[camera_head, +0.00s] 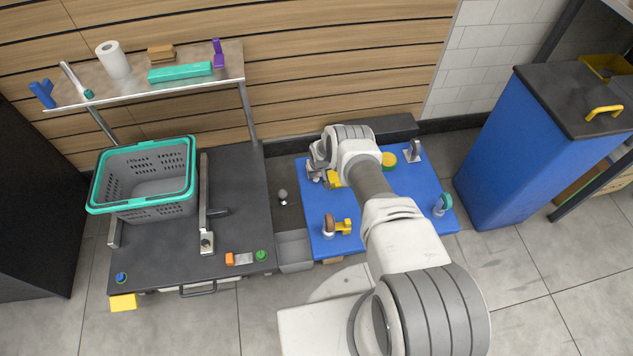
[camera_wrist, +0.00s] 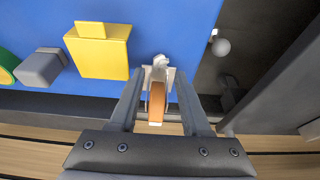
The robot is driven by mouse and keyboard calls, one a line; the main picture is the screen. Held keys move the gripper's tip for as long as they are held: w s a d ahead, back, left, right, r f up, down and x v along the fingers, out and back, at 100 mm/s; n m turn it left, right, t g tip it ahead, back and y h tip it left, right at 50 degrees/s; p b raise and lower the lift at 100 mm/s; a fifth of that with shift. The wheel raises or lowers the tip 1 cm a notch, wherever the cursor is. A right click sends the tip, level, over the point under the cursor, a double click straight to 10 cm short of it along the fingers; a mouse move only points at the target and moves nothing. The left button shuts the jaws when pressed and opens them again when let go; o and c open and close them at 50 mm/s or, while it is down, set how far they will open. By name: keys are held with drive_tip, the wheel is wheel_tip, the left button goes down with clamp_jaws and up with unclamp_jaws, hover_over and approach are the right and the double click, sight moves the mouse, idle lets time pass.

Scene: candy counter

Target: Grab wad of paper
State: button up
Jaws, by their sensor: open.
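A small pale grey ball (camera_head: 282,193), which looks like the wad of paper, lies in the dark gap left of the blue platform; it shows at the upper right in the wrist view (camera_wrist: 221,46). My gripper (camera_wrist: 160,76) is open. Its fingers stand either side of an orange-brown wheel (camera_wrist: 157,101) with a white bracket; I cannot tell whether they touch it. The ball is outside the fingers, to their right in the wrist view. In the head view my gripper (camera_head: 316,176) is over the platform's far left corner, partly hidden by the wrist.
The blue platform (camera_head: 385,225) has several wheels and yellow blocks (camera_wrist: 100,52) standing on it. A dark cart (camera_head: 160,245) with a grey-and-teal basket (camera_head: 145,206) is at left. A blue bin (camera_head: 505,160) stands at right. A slatted wall is behind.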

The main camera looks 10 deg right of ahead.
sight(317, 177)
drive_tip(key=shift+b+x, duration=1.05)
drive_tip(key=shift+x, duration=0.65)
drive_tip(key=shift+w, duration=0.1)
clamp_jaws()
